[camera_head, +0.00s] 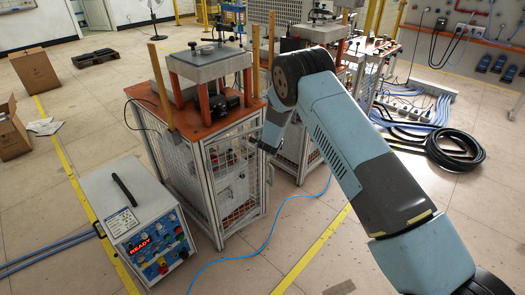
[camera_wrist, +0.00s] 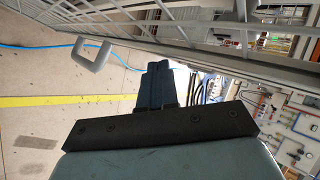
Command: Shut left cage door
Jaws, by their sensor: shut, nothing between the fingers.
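The left cage (camera_head: 177,165) is a metal-framed wire-mesh cabinet with an orange top. Its mesh door (camera_head: 232,178) is at the front, with a handle (camera_head: 271,175) near the right edge. In the wrist view the door mesh (camera_wrist: 140,25) runs across the top, and the pale U-shaped handle (camera_wrist: 92,53) is at upper left. I cannot tell whether a small gap is left at the door edge. My gripper (camera_wrist: 160,80) has its dark fingers together and empty, apart from the handle. In the head view my gripper (camera_head: 262,146) is small and dark, close to the door's upper right.
A control box (camera_head: 140,225) reading READY stands left of the cage. A second cage (camera_head: 297,150) is to the right, partly behind my arm. A blue cable (camera_head: 268,240) lies on the floor in front. Black hoses (camera_head: 455,150) coil at right. The front floor is mostly clear.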

